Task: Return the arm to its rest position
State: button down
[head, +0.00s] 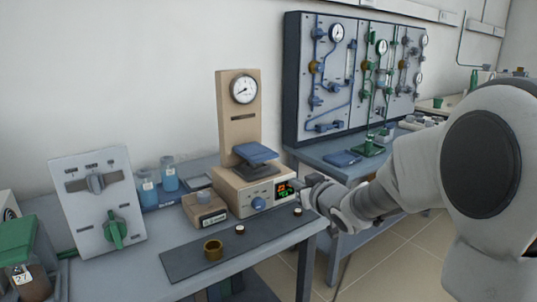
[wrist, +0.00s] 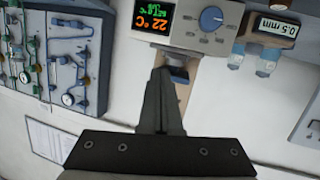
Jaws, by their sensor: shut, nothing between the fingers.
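My arm (head: 400,180) reaches in from the right side of the head view. My gripper (head: 308,186) is at the right end of the bench, close to the lit display of the beige furnace unit (head: 235,195); I cannot tell whether it touches. In the wrist view my gripper (wrist: 163,75) is shut, with its fingers together and nothing between them. The wrist picture is turned over and shows the unit's display (wrist: 154,16) reading 22 °C and its blue knob (wrist: 211,18) just beyond the fingertips.
A grey panel with a green knob (head: 114,230) and blue bottles (head: 168,175) stand left. A gauge panel (head: 300,90) hangs behind. Open floor (head: 385,260) lies right of the bench.

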jog(key=s+d+r+m+g+h, duration=0.1)
jog(key=s+d+r+m+h, duration=0.15)
jog(key=s+d+h, duration=0.4)
jog(key=s+f+m+g+y, duration=0.15)
jog(key=s+g, duration=0.25)
jog(key=s, duration=1)
jog(key=s+f+m+g, duration=0.1)
jog(key=s+f+g, duration=0.15)
jog(key=s, duration=1.15)
notch_tip(320, 180, up, 28)
jog(key=g+p, duration=0.1)
jog(key=p, duration=2.7)
jog(key=shift+s+a+r, duration=0.15)
jog(key=shift+s+a, duration=0.05)
jog(key=shift+s, duration=0.15)
